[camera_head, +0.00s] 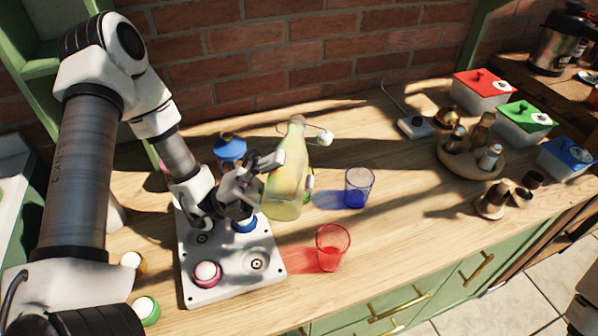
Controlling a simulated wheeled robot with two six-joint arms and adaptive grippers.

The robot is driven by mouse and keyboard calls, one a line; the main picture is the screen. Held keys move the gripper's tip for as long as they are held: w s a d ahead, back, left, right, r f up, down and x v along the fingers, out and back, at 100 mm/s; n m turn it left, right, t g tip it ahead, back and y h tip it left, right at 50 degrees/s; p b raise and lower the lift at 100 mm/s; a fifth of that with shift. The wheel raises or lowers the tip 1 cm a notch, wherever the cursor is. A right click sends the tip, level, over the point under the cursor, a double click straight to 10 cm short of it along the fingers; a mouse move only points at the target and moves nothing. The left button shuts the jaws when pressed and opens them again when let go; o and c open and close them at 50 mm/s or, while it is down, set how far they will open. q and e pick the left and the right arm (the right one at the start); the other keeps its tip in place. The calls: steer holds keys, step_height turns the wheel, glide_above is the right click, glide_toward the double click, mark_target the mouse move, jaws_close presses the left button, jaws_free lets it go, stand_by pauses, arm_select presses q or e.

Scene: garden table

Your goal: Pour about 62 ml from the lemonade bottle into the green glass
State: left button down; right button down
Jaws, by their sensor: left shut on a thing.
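The lemonade bottle (291,165) is clear glass with pale yellow liquid and a swing stopper hanging open at its neck. My left gripper (272,178) is shut on its left side. The bottle is near upright with a slight lean; I cannot tell whether its base is off the table. The green glass (310,188) stands right behind the bottle, and only a thin green strip of its right side shows. The bottle hides the rest, including any contents. My right gripper is not in view.
A blue glass (359,188) and a red glass (331,249) stand to the right. A round wooden rack (470,160) and lidded boxes stand far right.

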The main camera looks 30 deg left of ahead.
mark_target(282, 192)
arm_select(q)
steer(key=shift+s, duration=0.3)
steer(key=shift+s+d+n, duration=0.1)
steer(key=shift+s+n, duration=0.2)
steer(key=shift+s, duration=0.25)
steer(key=shift+s+d+f, duration=0.1)
steer(key=shift+s, duration=0.15)
steer(key=shift+s+d+t, duration=0.15)
steer(key=shift+s+t, duration=0.05)
steer(key=shift+t, duration=0.2)
steer(key=shift+s+d+f+n+t+y, duration=0.1)
steer(key=shift+f+n+t+y, duration=0.2)
steer(key=shift+n, duration=0.4)
